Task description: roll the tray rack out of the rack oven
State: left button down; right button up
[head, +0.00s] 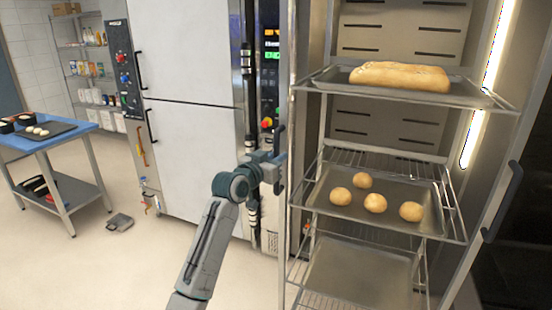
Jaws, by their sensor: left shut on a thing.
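The tray rack (350,157) fills the right half of the head view, in front of the pale slotted inner wall of the rack oven (397,62). Its top tray (330,78) carries a long loaf (400,76). The tray below (390,205) carries several round buns (375,203), and a lower tray (345,275) looks empty. My left gripper (276,160) is shut at the rack's left front upright, at about the height of the bun tray. Its fingertips are partly hidden. My right gripper is not in view.
A deck oven with white doors (190,60) and a control panel (122,70) stands left of the rack. A blue-topped table (75,135) with a dark tray stands far left. A black handle (502,200) shows at right.

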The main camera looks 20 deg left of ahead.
pick_arm(q)
jog(key=shift+r, duration=0.1)
jog(key=c, duration=1.4)
grip_release()
jog(key=b+v, duration=0.3)
jog(key=v, duration=0.8)
